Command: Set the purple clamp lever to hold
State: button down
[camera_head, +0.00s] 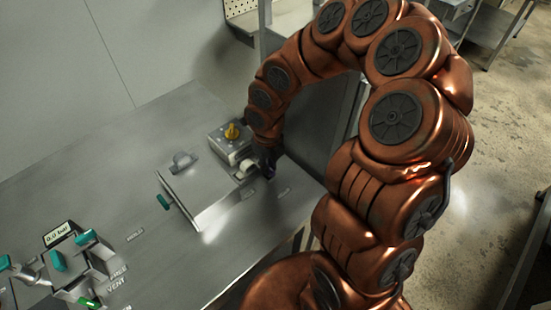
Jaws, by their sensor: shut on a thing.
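My dark gripper (265,163) points down at the right end of the steel worktop, beside a small pale fitting (246,167) at the corner of a flat metal lid (208,188). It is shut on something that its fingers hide. No purple shows in the head view, so I cannot make out the clamp lever or its angle. Small labels (283,191) lie on the worktop just in front of the gripper, too small to read.
A grey box with a yellow knob (231,131) stands just behind the gripper. A teal handle (163,202) is at the lid's left edge. A valve block with teal levers (88,238) and a pressure display (59,234) stands at lower left.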

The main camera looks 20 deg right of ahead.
dwell(0.4)
jog(key=c, duration=1.1)
grip_release()
jog(key=shift+c, duration=0.2)
jog(key=shift+r, duration=0.1)
notch_tip(320, 180, up, 12)
